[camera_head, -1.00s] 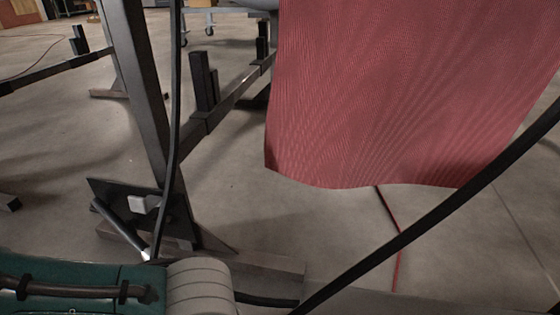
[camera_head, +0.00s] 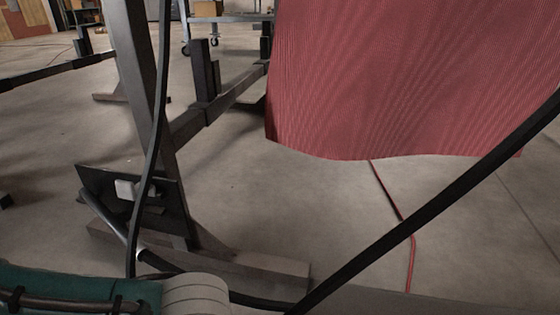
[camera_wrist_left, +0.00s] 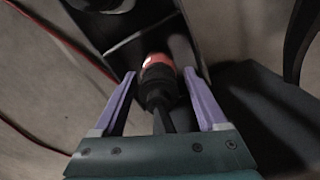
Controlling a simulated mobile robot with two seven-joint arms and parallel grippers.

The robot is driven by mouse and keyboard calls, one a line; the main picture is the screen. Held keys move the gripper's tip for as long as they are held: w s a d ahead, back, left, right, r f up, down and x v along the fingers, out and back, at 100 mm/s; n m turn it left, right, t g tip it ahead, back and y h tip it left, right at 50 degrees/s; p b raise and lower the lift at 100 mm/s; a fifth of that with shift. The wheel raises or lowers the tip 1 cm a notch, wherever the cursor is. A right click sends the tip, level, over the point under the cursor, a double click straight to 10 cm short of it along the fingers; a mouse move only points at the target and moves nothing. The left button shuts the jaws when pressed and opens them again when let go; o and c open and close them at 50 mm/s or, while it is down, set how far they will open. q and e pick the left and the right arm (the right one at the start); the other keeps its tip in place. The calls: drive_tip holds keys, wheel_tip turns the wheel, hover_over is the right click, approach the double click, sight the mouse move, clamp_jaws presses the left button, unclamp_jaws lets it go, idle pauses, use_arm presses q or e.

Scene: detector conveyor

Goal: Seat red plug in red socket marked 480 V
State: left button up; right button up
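In the left wrist view, a black plug body with a red ring (camera_wrist_left: 157,63) points away from me toward a dark upright plate. A black cable runs from it back toward my palm. My left gripper (camera_wrist_left: 159,73) has its purple fingers on either side of the plug, with a narrow gap on both sides. Whether the plug's front is inside a socket is hidden. No 480 V marking is legible. The head view shows no gripper.
In the head view, a dark metal frame post (camera_head: 143,90) stands on the left, with a dark plate (camera_head: 165,205) at its foot. A red ribbed curtain (camera_head: 400,75) hangs on the right. A thick black cable (camera_head: 430,205) crosses in front. A thin red cable (camera_head: 411,245) lies on the floor.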

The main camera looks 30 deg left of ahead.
use_arm(q)
drive_tip(key=shift+s, duration=0.1)
clamp_jaws()
idle(0.3)
